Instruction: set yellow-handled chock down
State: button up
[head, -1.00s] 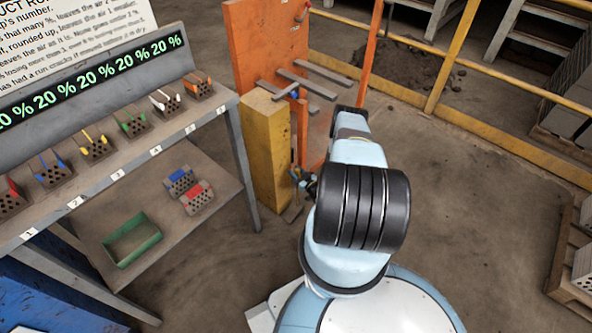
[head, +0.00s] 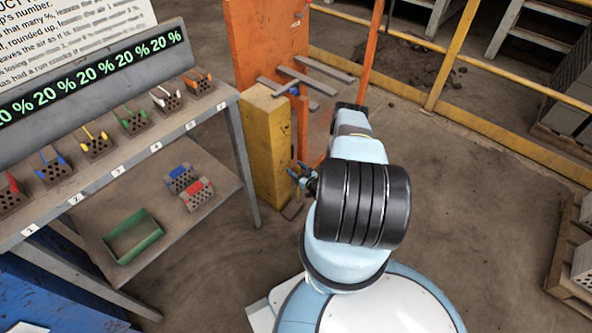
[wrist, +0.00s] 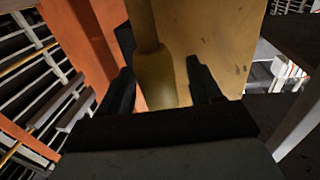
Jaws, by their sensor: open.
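The yellow handle (wrist: 155,75) of the chock stands between the fingers of my gripper (wrist: 160,78) in the wrist view. Gaps show between the handle and both fingers, and the gripper is open. In the head view my gripper (head: 298,173) is low, beside the right side of the yellow post (head: 270,150). A small dark wedge (head: 292,210), apparently the chock's body, lies on the floor at the post's foot. The body is hidden in the wrist view.
An orange panel with grey prongs (head: 305,80) stands behind the post. On the left is a shelf bench (head: 240,165) with several small bricks and a green tray (head: 133,238). A yellow railing (head: 450,60) crosses the back. Open floor lies to the right.

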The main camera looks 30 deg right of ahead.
jog(key=s+d, duration=0.2)
jog(key=s, duration=0.9)
jog(key=shift+s+d, duration=0.15)
jog(key=shift+s, duration=0.25)
dwell(0.8)
